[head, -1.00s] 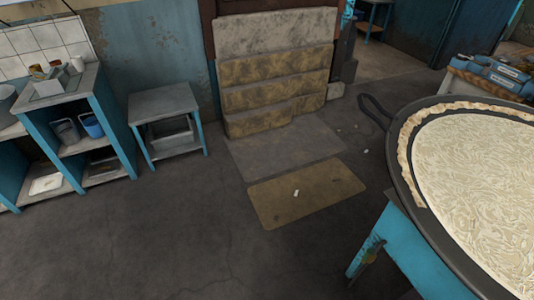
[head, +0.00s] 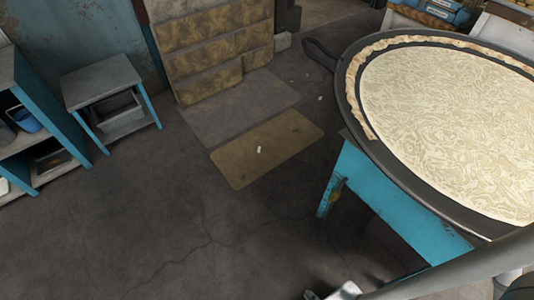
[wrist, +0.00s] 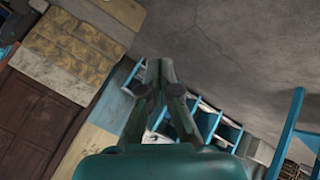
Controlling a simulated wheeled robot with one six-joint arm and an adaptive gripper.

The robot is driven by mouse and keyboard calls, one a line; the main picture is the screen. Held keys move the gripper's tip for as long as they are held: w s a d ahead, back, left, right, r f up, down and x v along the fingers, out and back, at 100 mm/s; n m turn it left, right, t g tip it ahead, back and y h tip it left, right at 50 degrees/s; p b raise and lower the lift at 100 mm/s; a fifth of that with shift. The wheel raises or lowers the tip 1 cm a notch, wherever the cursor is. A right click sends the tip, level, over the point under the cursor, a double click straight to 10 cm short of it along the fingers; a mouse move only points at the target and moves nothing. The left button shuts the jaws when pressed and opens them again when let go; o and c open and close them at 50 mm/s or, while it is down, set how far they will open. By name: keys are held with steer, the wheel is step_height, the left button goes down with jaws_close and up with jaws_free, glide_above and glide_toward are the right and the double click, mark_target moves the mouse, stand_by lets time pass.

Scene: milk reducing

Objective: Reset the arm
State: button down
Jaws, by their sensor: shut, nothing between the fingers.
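My gripper (wrist: 159,68) shows in the wrist view with its two fingers together at the tips and nothing between them. It points out over the room, with the grey floor and blue furniture behind it. In the head view a pale grey part of my arm crosses the lower right corner. A small metal piece at the bottom edge there also seems to be mine, but the fingers cannot be made out.
A large dark pan (head: 345,95) with pale, swirled milk (head: 440,120) stands on a blue table (head: 375,190) at the right. A small grey stool (head: 102,80) and blue shelf (head: 50,115) stand at the left. A mat (head: 235,168) lies on open floor (head: 130,220).

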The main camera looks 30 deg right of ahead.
step_height(320, 180, up, 33)
steer(key=s+a+m+t+y, duration=0.1)
steer(key=s+a+m+t, duration=0.1)
steer(key=m+t, duration=0.4)
steer(key=shift+s+m, duration=0.15)
steer(key=shift+m, duration=0.65)
steer(key=shift+a+f, duration=0.1)
steer(key=shift+f, duration=0.05)
